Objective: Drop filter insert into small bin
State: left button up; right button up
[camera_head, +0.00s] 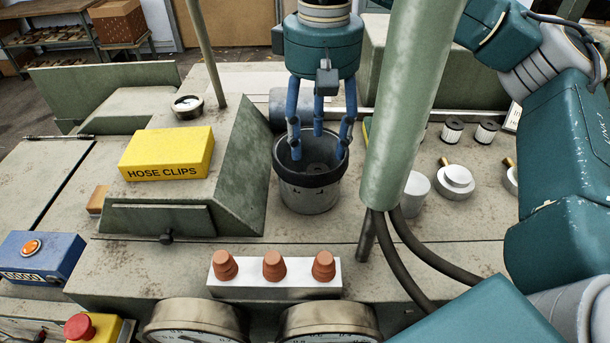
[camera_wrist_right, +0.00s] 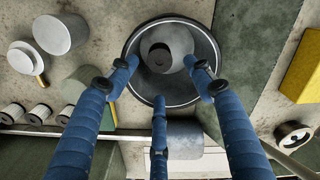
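The small bin (camera_head: 309,196) is a round grey metal bucket with a dark rim, standing upright on the worktop. In the right wrist view its rim (camera_wrist_right: 133,82) surrounds a grey cylinder with a dark round end (camera_wrist_right: 178,42), apparently the filter insert, lying inside. My right gripper (camera_head: 318,148) points down over the bin, its blue fingertips at about rim height. Its three fingers are spread apart and look empty in the right wrist view (camera_wrist_right: 160,78). The bin's floor is partly hidden in the head view. My left gripper is not in view.
A yellow hose clips box (camera_head: 166,152) sits left of the bin. A green post (camera_head: 408,110) stands close on the right. A white block with terracotta pieces (camera_head: 273,284) is in front.

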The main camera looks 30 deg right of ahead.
notch_tip(320, 180, up, 12)
dwell(0.6)
dwell(0.4)
